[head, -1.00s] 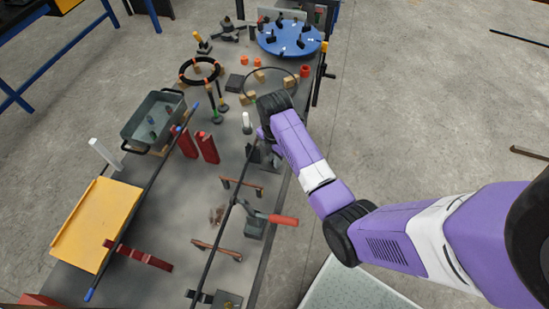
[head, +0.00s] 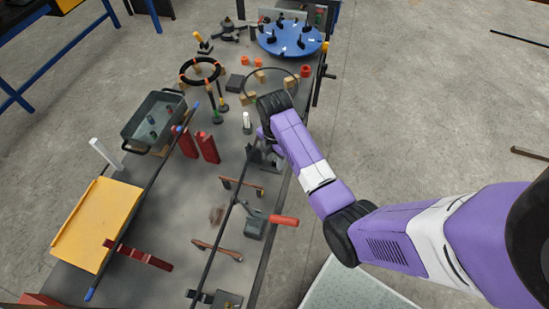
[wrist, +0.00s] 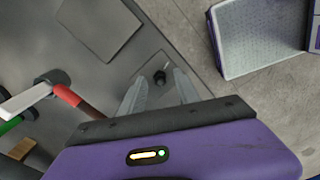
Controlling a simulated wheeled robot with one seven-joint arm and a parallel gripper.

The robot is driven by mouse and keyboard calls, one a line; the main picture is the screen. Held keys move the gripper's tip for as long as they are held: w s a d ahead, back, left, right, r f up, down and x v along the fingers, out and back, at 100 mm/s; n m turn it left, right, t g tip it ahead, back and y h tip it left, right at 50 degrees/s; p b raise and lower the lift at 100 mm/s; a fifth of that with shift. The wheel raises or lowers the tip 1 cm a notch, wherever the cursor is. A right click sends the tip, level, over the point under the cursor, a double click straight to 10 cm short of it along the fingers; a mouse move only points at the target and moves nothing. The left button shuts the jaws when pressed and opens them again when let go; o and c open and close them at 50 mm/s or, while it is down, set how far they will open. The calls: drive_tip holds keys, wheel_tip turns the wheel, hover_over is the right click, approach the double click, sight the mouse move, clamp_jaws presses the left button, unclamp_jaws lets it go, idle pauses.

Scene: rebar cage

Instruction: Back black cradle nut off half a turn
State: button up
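The black nut (wrist: 160,77) shows in the wrist view as a small dark knob on a grey plate (wrist: 150,62). My gripper (wrist: 161,85) is open, with one pale finger on each side of the nut's place in the picture. I cannot tell how far the fingertips are above the nut or whether they touch it. In the head view my wrist hangs over the bench's right side, beside a dark fixture (head: 266,156). The fingers and nut cannot be made out there.
A long dark rod (head: 222,235) runs along the bench near the fixture. A red-handled tool (head: 283,220) lies closer. A tray (head: 152,120), yellow board (head: 97,225) and blue turntable (head: 290,38) stand elsewhere on the bench.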

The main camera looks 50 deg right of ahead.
sight(275, 161)
wheel_tip(275, 161, up, 8)
drive_tip(key=shift+f+b, duration=0.15)
drive_tip(key=shift+b, duration=0.3)
idle(0.5)
